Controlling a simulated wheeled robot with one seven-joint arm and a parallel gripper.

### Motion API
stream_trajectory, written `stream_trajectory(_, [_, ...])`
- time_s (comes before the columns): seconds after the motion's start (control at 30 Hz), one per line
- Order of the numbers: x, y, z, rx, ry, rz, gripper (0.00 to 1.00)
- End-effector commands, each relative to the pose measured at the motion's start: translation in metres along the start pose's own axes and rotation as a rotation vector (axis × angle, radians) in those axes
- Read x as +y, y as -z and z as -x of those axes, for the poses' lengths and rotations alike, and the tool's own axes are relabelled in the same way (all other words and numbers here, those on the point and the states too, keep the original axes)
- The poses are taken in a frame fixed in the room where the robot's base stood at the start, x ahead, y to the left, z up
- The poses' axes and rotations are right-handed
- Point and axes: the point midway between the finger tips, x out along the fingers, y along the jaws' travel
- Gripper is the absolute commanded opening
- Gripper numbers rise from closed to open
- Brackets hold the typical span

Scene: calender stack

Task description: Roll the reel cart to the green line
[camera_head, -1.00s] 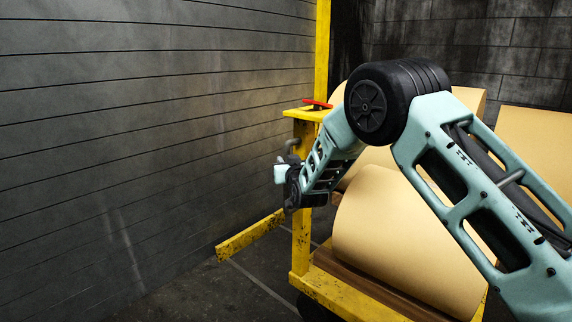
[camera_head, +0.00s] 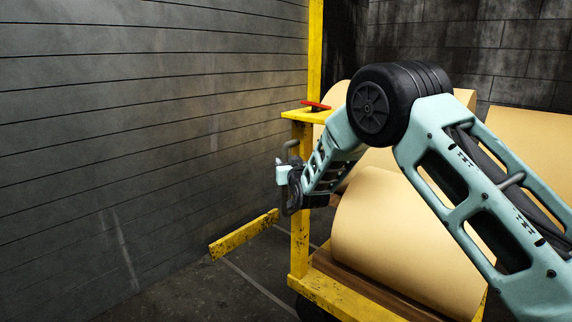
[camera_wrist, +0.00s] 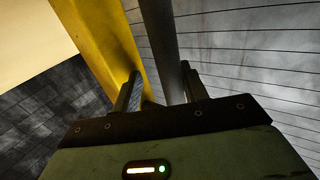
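The reel cart (camera_head: 300,230) has a scuffed yellow frame with a post and a flat top, in the right half of the head view. A large tan reel (camera_head: 385,240) lies on its brown deck. A grey handle bar (camera_head: 291,146) sticks out near the post top. My gripper (camera_head: 284,178) is at this handle, left of the post. In the wrist view the grey bar (camera_wrist: 162,40) runs between my two fingers, close to the right one with a gap at the left, so the fingers look open. Contact cannot be told. No green line shows.
A dark slatted wall (camera_head: 130,120) fills the left. A low yellow bar (camera_head: 243,235) juts out left of the cart, and a tall yellow post (camera_head: 315,50) stands behind. A pale line (camera_head: 258,281) crosses the dark floor. More tan reels (camera_head: 530,140) are at right.

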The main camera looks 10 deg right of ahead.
Motion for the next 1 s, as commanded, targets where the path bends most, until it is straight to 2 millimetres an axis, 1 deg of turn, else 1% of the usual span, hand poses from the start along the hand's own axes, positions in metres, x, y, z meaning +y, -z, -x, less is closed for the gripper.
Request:
stream_trajectory(0.03, [0.003,0.000,-0.001,0.001,-0.004,0.001,0.41])
stream_trajectory(0.2, [0.001,0.000,0.003,-0.001,-0.001,0.001,0.41])
stream_trajectory(0.27, [0.000,0.001,0.008,0.000,0.000,0.000,0.41])
stream_trajectory(0.37, [-0.001,0.002,0.022,-0.002,0.002,0.000,0.41])
stream_trajectory(0.47, [-0.001,0.002,0.042,-0.002,0.002,0.000,0.41])
stream_trajectory(0.8, [0.000,0.002,0.121,-0.003,0.002,0.001,0.41])
stream_trajectory(0.9, [0.000,0.001,0.141,-0.002,0.001,0.001,0.41])
stream_trajectory(1.0, [0.001,0.001,0.157,-0.001,0.000,0.000,0.41])
